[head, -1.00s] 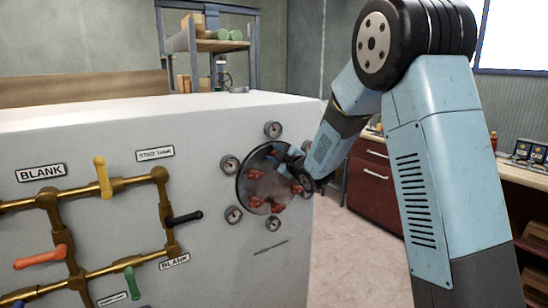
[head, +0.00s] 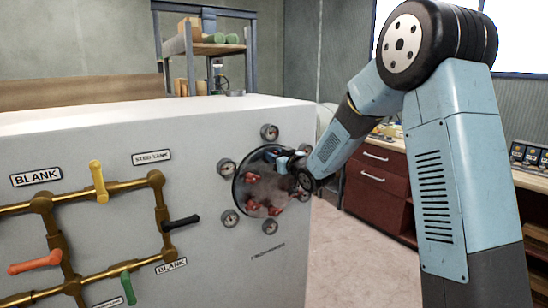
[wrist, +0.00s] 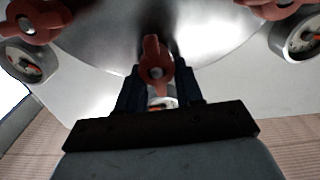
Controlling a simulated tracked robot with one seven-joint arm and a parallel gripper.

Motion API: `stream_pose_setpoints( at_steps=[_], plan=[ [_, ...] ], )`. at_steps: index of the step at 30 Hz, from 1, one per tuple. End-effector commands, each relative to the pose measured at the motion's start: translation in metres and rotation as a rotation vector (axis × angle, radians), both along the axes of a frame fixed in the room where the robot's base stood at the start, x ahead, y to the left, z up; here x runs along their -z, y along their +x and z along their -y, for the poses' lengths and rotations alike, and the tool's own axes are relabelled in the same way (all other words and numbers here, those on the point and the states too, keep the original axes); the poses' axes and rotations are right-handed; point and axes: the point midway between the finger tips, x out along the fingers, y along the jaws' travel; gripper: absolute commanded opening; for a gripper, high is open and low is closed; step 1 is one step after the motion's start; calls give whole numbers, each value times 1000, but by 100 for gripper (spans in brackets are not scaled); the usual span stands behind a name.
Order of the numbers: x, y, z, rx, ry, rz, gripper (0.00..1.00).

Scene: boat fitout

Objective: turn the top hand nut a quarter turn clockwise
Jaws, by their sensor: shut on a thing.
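A round shiny cover (head: 264,190) sits in the white panel, with red hand nuts around it. Lower nuts show in the head view, one at the bottom (head: 275,211) and one at the left (head: 250,178). My gripper (head: 282,162) is at the cover's upper right part in that view, and hides the nut there. In the wrist view my gripper (wrist: 157,88) is shut on a red hand nut (wrist: 154,66), whose one wing points up in the picture. Its lower part is hidden between the dark fingers. Two more nuts show at the left (wrist: 38,20) and right (wrist: 278,8).
Several small gauges surround the cover, one above it (head: 269,132) and one at lower left (head: 230,218). Brass pipes with coloured handles, such as a black one (head: 183,222), run along the panel's left. Red drawers (head: 378,195) stand behind my arm. Floor is clear between.

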Motion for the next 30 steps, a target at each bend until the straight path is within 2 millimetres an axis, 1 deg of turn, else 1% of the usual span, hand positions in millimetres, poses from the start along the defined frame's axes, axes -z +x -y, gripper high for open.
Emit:
stream_pose_setpoints(
  at_steps=[1, 9, 24, 25, 30],
  plan=[
    [11, 0, 5, 7, 8, -33, 5],
    [11, 0, 4, 5, 74, -77, 5],
    [11, -1, 3, 2, 85, -85, 5],
    [11, -1, 2, 1, 85, -84, 38],
    [7, 0, 1, 0, 88, -77, 55]
  ],
)
